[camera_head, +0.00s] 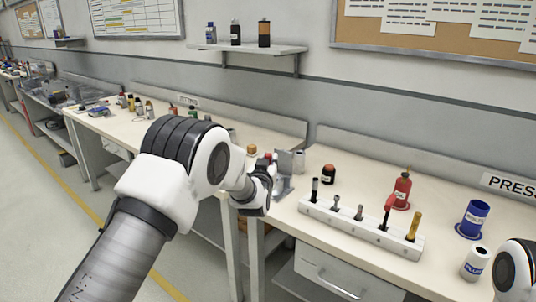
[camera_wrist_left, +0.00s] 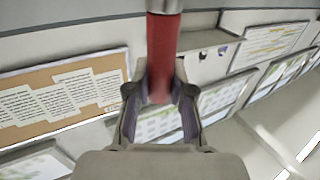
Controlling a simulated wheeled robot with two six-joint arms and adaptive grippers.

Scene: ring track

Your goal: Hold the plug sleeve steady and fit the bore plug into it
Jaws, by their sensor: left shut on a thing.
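My left gripper (camera_head: 282,172) is over the bench edge, partly hidden by its own wrist. In the left wrist view, its fingers (camera_wrist_left: 160,105) are shut on a red cylinder (camera_wrist_left: 162,60) with a grey end. I cannot tell whether this is the bore plug.
A white rack (camera_head: 345,223) holds several upright tools along the bench front. A red bottle (camera_head: 402,188) and a dark jar (camera_head: 328,175) with an orange top stand behind it. Another bench (camera_head: 118,128) with small items lies to the left. Bare benchtop shows between these things.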

